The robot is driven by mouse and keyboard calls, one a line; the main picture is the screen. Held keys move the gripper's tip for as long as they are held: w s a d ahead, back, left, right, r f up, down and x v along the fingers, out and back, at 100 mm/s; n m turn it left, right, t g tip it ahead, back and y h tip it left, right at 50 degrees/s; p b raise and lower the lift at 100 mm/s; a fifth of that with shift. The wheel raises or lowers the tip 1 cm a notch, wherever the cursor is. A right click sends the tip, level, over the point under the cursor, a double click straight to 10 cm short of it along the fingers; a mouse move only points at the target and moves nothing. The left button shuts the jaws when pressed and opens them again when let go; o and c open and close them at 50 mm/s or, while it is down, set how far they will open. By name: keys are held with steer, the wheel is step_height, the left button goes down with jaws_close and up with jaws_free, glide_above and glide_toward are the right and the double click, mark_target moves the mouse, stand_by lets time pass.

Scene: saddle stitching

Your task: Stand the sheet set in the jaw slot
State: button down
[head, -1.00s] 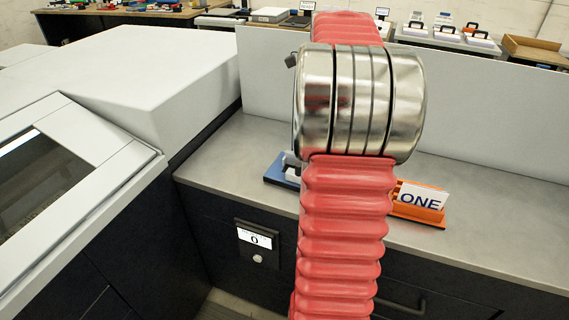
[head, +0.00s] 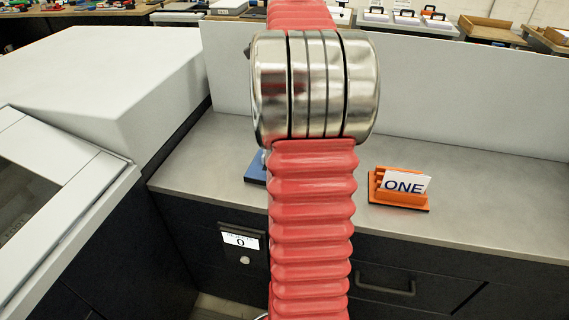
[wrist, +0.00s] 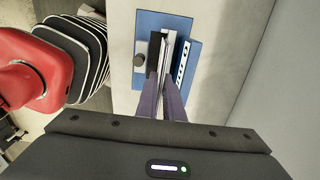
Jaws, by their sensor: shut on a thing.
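In the wrist view a blue stitching base (wrist: 143,90) lies flat on the grey counter, with a dark jaw (wrist: 154,50) and a blue upright with a pale, dotted strip (wrist: 182,62). My gripper (wrist: 164,88) is shut on a thin, pale sheet set (wrist: 169,48), seen nearly edge-on between these two sides. I cannot tell how deep it sits or whether it touches the bottom of the slot. In the head view only a corner of the blue base (head: 255,168) shows; my arm hides the rest, the gripper and the sheet set.
An orange holder (head: 400,204) with a white card reading ONE (head: 405,184) stands on the counter (head: 480,215) right of my arm. A large white machine (head: 100,75) is at left; a pale panel (head: 440,95) rises behind the counter.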

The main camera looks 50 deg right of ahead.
steer(key=shift+f, duration=3.05)
steer(key=shift+f, duration=1.9)
steer(key=c, duration=1.9)
jaws_free()
steer(key=shift+f, duration=0.1)
step_height(320, 180, up, 12)
steer(key=shift+r, duration=0.15)
steer(key=shift+a, duration=0.1)
